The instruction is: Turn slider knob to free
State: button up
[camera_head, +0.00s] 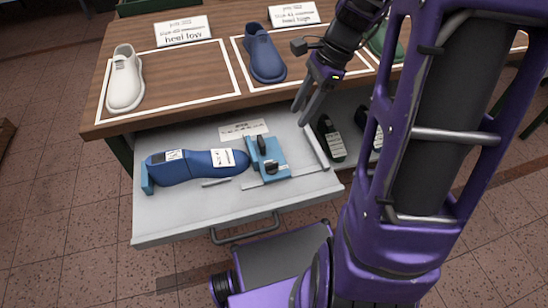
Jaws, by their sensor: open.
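A blue slider block (268,158) sits in the open drawer (165,226), right of a blue shoe last (190,165). Two dark parts show on the block: an upright one near its upper left and a rounded black knob (271,167) near its lower middle. Which way the knob is turned is too small to tell. My gripper (302,112) is above the drawer's back right area, right of and above the block. Its two fingers are apart, with nothing between them, and it touches neither the block nor the last.
A wooden table (93,108) above the drawer bears a white shoe (125,80) and a blue shoe (264,54) in white outlines. A small label (243,130) lies behind the block. The drawer's front left floor is clear.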

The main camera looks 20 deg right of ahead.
aim_at(272, 163)
jog(key=b+x, duration=0.3)
jog(key=x, duration=1.4)
jog(key=shift+b, duration=0.35)
grip_shut()
